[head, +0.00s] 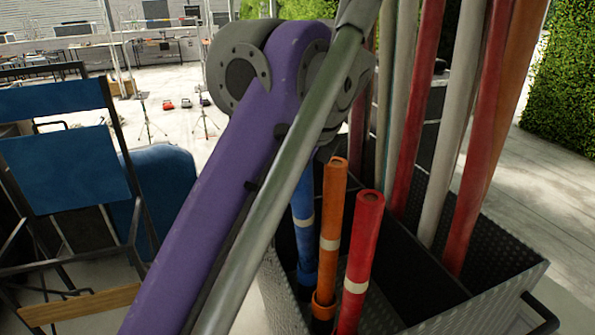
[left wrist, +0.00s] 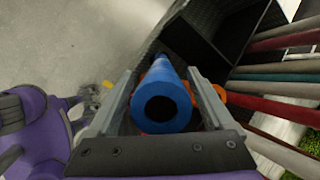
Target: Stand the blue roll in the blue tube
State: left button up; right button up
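The blue roll (head: 303,222), with a pale band, stands nearly upright at the left side of the truck, its top hidden behind my purple left arm. Its lower end meets the blue tube (head: 307,277) in the head view; I cannot tell how far inside it is. In the left wrist view the blue roll (left wrist: 165,103) shows end-on, its round open end facing the camera. My left gripper (left wrist: 165,76) has a finger on each side of it and looks shut on it; the gripper is hidden in the head view. My right gripper is not in view.
An orange roll (head: 333,205) and a red roll (head: 361,255) stand close right of the blue roll. Long red, grey and orange rolls (head: 481,150) lean at the truck's right. A chair with blue panels (head: 65,168) stands at the left.

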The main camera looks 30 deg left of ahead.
pick_arm(q)
jog(key=shift+w+f, duration=0.1)
jog(key=shift+f, duration=0.15)
jog(key=shift+d+r, duration=0.1)
jog(key=shift+r, duration=0.15)
jog(key=p+v, duration=0.2)
jog(key=v, duration=0.8)
notch_tip(320, 180, down, 18)
jog(key=w+d+n+h, duration=0.1)
jog(key=d+n+h, duration=0.1)
jog(key=n, duration=0.6)
jog(key=s+f+n+t+h, duration=0.1)
jog(key=s+f+n, duration=0.3)
jog(key=f, duration=0.9)
jog(key=s+f+n+t+h, duration=0.1)
jog(key=s+f+n, duration=0.3)
jog(key=f, duration=0.9)
jog(key=shift+s+d+n+h, duration=0.35)
jog(key=shift+d+n, duration=0.15)
jog(key=shift+n, duration=0.2)
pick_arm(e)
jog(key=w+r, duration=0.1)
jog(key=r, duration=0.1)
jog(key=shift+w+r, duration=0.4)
